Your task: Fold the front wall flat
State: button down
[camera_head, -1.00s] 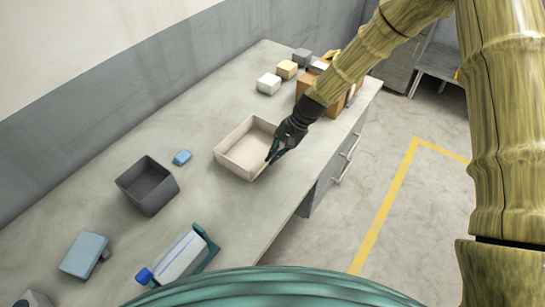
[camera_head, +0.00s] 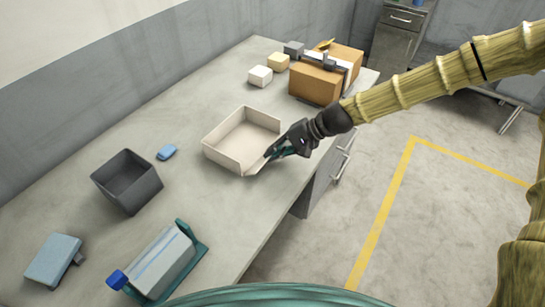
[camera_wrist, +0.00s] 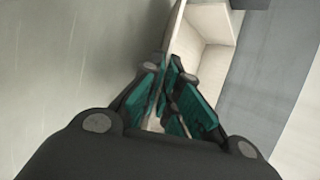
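The beige open-topped box (camera_head: 232,128) sits on the grey workbench in the head view. Its front wall (camera_head: 258,168), on the side facing the bench's front edge, leans outward and down from the floor of the box. My gripper (camera_head: 272,153) is at this wall's outer edge. In the wrist view my gripper's teal fingers (camera_wrist: 170,78) are close together with the pale wall edge running between them, so it looks shut on the wall. Part of the box's inside (camera_wrist: 205,30) shows beyond the fingers. The fingers hide part of the wall.
Cardboard boxes (camera_head: 315,85) and small blocks (camera_head: 260,76) are at the far end. Bench around the box is clear.

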jog(key=shift+s+d+f+n+t+y+b, duration=0.15)
jog(key=shift+f+t+y+b, duration=0.2)
jog(key=shift+b, duration=1.35)
jog(key=shift+s+d+f+n+t+y+b, duration=0.15)
jog(key=shift+f+y+b, duration=0.35)
jog(key=shift+b, duration=1.2)
jog(key=shift+s+d+f+n+t+y+b, duration=0.2)
jog(key=shift+y+b, duration=0.35)
jog(key=shift+b, duration=1.15)
jog(key=shift+w+f+y+b, duration=0.1)
jog(key=shift+y+b, duration=0.2)
jog(key=shift+b, duration=0.6)
jog(key=shift+t+y+b, duration=0.3)
jog(key=shift+b, duration=1.15)
jog(key=c, duration=1.7)
grip_release()
jog(key=shift+d, duration=0.1)
jog(key=shift+v, duration=4.05)
